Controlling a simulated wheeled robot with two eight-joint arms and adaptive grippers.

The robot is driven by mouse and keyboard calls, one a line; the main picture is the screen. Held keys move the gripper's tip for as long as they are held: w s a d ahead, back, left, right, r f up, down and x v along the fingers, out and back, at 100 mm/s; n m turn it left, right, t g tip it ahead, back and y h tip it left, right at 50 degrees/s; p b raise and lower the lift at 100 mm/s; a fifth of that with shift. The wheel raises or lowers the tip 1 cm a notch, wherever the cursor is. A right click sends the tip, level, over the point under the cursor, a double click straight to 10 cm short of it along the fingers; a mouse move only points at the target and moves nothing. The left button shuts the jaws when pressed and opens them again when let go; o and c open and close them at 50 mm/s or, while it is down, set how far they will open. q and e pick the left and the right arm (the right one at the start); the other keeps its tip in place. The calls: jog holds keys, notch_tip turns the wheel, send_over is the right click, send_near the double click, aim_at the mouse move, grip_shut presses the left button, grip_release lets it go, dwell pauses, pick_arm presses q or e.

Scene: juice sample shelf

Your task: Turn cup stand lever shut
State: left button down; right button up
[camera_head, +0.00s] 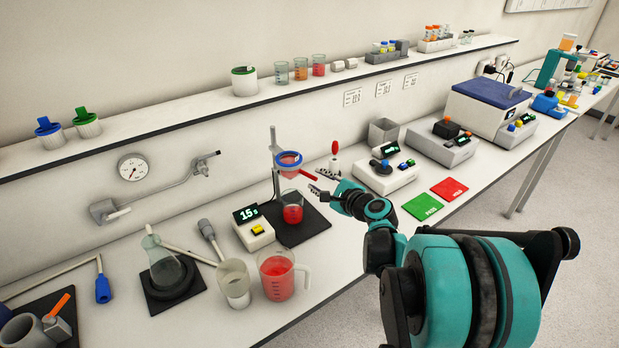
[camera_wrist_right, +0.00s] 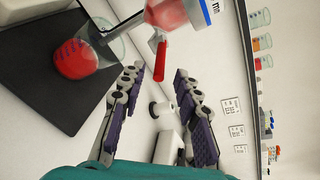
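The cup stand (camera_head: 275,165) holds a blue-rimmed cup (camera_head: 288,159) of red liquid above a beaker (camera_head: 292,208) with red liquid in it. Its red lever (camera_head: 309,175) sticks out toward my right gripper (camera_head: 317,187). In the right wrist view the lever (camera_wrist_right: 159,60) lies between the open fingertips of the right gripper (camera_wrist_right: 159,72), with a gap on both sides. The cup (camera_wrist_right: 168,12) is cut off at the top of that view, and the beaker (camera_wrist_right: 76,58) is at its upper left. My left gripper is in neither view.
A timer (camera_head: 252,229) reading 15 s stands left of the stand's dark base (camera_head: 312,226). A jug of red liquid (camera_head: 277,275) and a pale cup (camera_head: 234,284) are nearer the front. A red-tipped tool (camera_head: 335,148) stands behind my right gripper. Green (camera_head: 422,207) and red (camera_head: 449,189) pads lie right.

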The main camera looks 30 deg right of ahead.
aim_at(315, 179)
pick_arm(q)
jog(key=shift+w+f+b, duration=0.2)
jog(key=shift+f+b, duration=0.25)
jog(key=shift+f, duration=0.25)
pick_arm(e)
jog(key=x, duration=0.4)
jog(key=shift+w+f, duration=0.1)
jog(key=shift+f, duration=0.05)
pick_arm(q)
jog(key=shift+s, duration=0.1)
pick_arm(e)
jog(key=shift+w, duration=0.25)
grip_shut()
